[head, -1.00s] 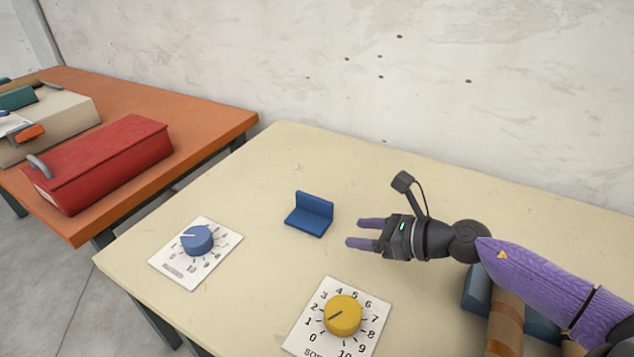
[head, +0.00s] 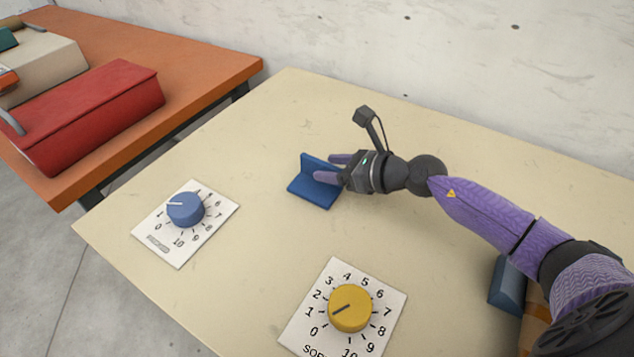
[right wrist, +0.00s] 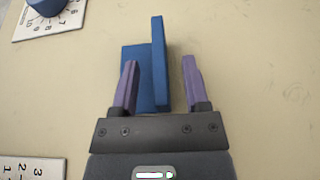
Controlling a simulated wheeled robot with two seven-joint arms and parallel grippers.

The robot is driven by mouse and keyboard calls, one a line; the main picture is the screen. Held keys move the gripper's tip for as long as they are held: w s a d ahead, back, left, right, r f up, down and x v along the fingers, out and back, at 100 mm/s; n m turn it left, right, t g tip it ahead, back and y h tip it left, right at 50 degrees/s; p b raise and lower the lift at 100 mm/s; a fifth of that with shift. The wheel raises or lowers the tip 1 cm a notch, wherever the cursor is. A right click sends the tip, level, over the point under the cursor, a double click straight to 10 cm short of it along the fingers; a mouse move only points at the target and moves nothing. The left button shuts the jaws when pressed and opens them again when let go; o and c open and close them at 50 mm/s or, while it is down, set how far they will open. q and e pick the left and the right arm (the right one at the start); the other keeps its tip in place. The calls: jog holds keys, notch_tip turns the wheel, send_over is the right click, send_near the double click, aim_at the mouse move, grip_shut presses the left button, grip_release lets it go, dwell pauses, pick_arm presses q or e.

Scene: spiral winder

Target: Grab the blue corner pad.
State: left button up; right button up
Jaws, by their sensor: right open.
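The blue corner pad (head: 314,187) is an L-shaped piece on the cream table, with one flat leg and one upright leg. My right gripper (head: 332,168) is open at the pad's right side. In the right wrist view the pad's upright leg (right wrist: 159,62) stands between the two purple fingers of the gripper (right wrist: 160,84), nearer the left finger. The left finger is over the flat leg, and a gap shows between the upright leg and the right finger. My left gripper is not in view.
A blue dial on a white card (head: 186,209) lies left of the pad. A yellow dial on a white card (head: 349,307) lies in front. A red box (head: 85,112) sits on the orange table (head: 200,62) at left. The cream table (head: 240,280) is clear between the cards.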

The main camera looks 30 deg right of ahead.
jog(key=shift+w+a+f, duration=0.1)
jog(key=shift+w+a, duration=0.05)
jog(key=shift+w, duration=0.1)
grip_shut()
